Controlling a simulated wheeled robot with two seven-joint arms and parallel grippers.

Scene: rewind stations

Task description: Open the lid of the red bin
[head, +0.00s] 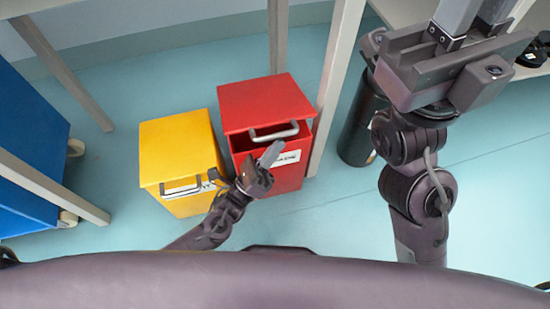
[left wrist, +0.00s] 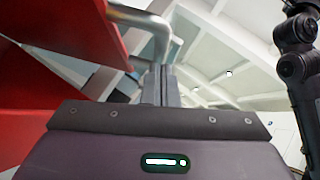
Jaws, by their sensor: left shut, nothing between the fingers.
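The red bin (head: 289,174) stands on the floor, its red lid (head: 262,102) tilted up a little at the front, with a dark gap under its edge. A grey bar handle (head: 274,132) is on the lid's front. My left gripper (head: 270,153) is shut and empty, its fingers just below the handle in the head view. In the left wrist view the closed fingertips (left wrist: 160,82) are close to the handle (left wrist: 150,30); whether they touch is unclear. My right gripper (head: 473,15) is at the top right, away from the bin, its fingertips cut off by the frame.
A yellow bin (head: 180,140) stands just left of the red one. A black cylinder (head: 358,130) and a table leg (head: 334,80) are to its right. A blue cart (head: 30,150) is at the far left. Floor at the lower right is clear.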

